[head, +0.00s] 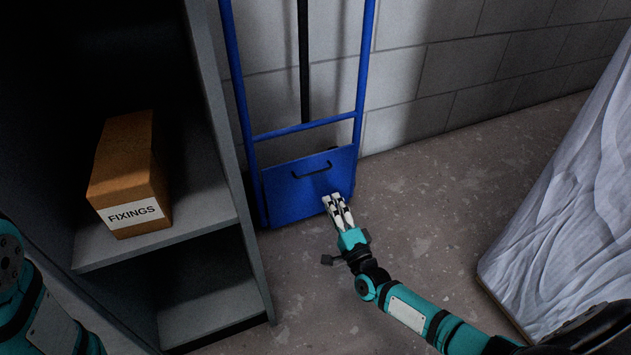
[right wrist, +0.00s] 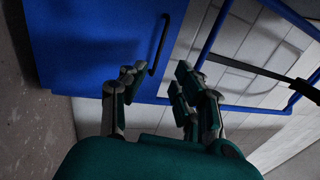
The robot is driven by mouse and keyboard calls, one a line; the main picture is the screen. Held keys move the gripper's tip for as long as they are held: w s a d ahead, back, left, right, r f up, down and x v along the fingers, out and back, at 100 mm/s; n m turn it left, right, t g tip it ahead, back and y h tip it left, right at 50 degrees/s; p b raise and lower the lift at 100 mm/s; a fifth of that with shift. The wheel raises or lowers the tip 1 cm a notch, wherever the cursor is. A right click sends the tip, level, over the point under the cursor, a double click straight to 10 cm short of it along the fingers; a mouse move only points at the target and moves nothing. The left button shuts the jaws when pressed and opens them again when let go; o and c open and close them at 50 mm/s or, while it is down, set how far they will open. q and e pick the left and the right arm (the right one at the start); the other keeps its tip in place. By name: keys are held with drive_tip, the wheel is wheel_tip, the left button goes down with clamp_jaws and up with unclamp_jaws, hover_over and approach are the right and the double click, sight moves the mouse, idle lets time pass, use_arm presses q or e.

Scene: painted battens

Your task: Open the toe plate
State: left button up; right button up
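The toe plate (head: 308,188) is a blue panel folded up against the lower frame of a blue hand truck (head: 233,75). Its black handle (head: 312,170) sits near the panel's top edge. My right gripper (head: 335,203) is in front of the panel's lower right corner in the head view. In the right wrist view the gripper (right wrist: 157,80) is open and empty, its fingers apart. The handle (right wrist: 160,46) shows just beyond the fingertips, and the toe plate (right wrist: 90,45) fills the upper left. My left gripper is out of view; only part of my left arm shows at the lower left.
A grey shelf unit (head: 205,190) stands left of the hand truck, with a cardboard box labelled FIXINGS (head: 128,175) on it. A block wall (head: 460,75) is behind. A white wrapped panel (head: 570,210) leans at the right. The floor (head: 440,190) between is clear.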

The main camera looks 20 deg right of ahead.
drive_tip(key=w+r+b, duration=0.2)
drive_tip(key=w+b, duration=0.2)
drive_tip(key=w, duration=0.6)
drive_tip(key=shift+w+a, duration=0.2)
drive_tip(key=shift+w, duration=0.1)
clamp_jaws()
